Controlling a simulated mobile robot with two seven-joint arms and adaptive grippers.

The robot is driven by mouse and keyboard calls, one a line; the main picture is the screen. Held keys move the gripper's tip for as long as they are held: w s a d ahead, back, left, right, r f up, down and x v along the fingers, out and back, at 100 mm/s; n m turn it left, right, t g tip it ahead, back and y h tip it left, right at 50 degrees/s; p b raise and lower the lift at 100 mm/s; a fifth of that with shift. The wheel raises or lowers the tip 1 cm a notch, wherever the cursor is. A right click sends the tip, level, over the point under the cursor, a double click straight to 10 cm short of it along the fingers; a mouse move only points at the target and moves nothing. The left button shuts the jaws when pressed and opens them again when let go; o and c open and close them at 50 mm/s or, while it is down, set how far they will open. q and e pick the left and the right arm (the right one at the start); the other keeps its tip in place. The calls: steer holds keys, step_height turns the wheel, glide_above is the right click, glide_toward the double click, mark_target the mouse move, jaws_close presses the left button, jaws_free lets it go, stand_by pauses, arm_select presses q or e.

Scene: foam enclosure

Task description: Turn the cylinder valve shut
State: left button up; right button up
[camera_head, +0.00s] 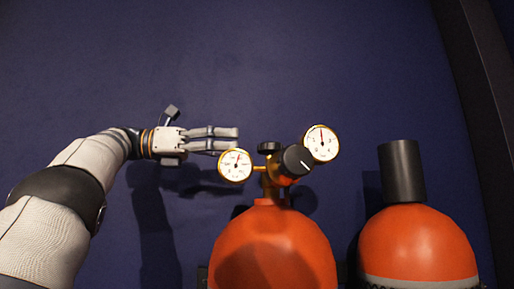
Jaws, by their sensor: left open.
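An orange gas cylinder (273,250) stands at the lower middle, with brass fittings on top. A small black valve knob (269,147) sits at the top of the fittings. A larger black knob (297,160) with a white mark faces me just to its right. One round gauge (235,165) is on the left and another gauge (321,143) on the upper right. My left gripper (236,139) is open, with its fingers pointing right. Its fingertips are a little left of the small knob, above the left gauge, with nothing seen between them. My right gripper is not in view.
A second orange cylinder (418,245) with a tall black cap (402,171) stands to the right. A dark blue wall (260,60) is behind, with a dark edge (478,90) at the far right. The space above the knobs is clear.

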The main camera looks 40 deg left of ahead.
arm_select(q)
steer(key=shift+v, duration=1.25)
steer(key=n+t+y, duration=0.4)
steer(key=n+y, duration=0.1)
steer(key=y, duration=0.3)
glide_toward(260, 146)
steer(key=x, duration=1.2)
steer(key=shift+w, duration=0.4)
steer(key=shift+c, duration=0.3)
